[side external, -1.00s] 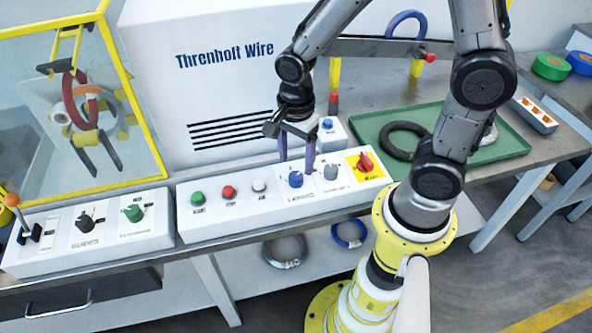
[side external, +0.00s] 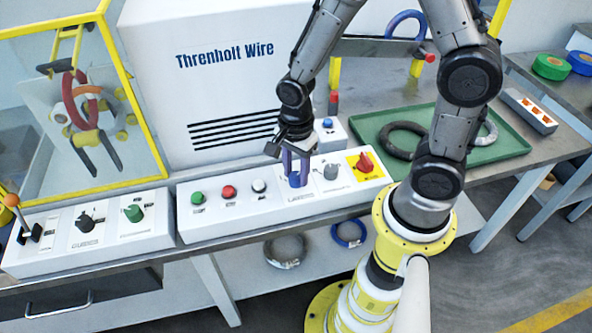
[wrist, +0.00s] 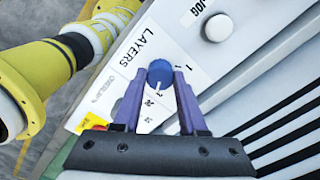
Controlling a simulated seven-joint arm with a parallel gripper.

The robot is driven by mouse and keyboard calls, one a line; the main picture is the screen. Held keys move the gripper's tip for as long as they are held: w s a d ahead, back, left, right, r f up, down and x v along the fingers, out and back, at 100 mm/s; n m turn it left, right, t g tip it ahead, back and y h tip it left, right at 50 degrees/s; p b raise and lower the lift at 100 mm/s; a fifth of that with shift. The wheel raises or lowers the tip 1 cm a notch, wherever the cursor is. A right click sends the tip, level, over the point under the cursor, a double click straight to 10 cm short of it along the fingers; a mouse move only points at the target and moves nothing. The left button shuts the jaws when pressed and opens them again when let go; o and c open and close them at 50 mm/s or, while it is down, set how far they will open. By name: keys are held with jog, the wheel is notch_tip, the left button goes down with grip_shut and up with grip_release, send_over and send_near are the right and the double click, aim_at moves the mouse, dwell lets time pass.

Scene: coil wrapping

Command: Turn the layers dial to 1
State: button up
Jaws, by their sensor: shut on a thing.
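The layers dial is a blue knob (side external: 297,180) on the white control panel, and it also shows in the wrist view (wrist: 162,70) beside the printed word LAYERS. My gripper (side external: 295,172) points down over it, its two purple fingers on either side. In the wrist view my gripper (wrist: 161,77) is shut on the knob. A pale pointer mark shows on the knob's lower edge, toward the fingers' side. A "1" is printed to the knob's right; other small marks lie below it, partly too blurred to read.
A grey knob (side external: 331,171) and a red switch on a yellow plate (side external: 365,163) stand close to the right. White (side external: 259,186), red (side external: 229,191) and green (side external: 197,197) buttons are on the left. A green tray (side external: 483,153) lies behind my arm.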

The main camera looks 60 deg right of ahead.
grip_shut()
jog(key=shift+n, duration=0.3)
jog(key=n, duration=1.1)
jog(key=shift+n, duration=0.4)
jog(key=n, duration=1.1)
jog(key=shift+n, duration=0.5)
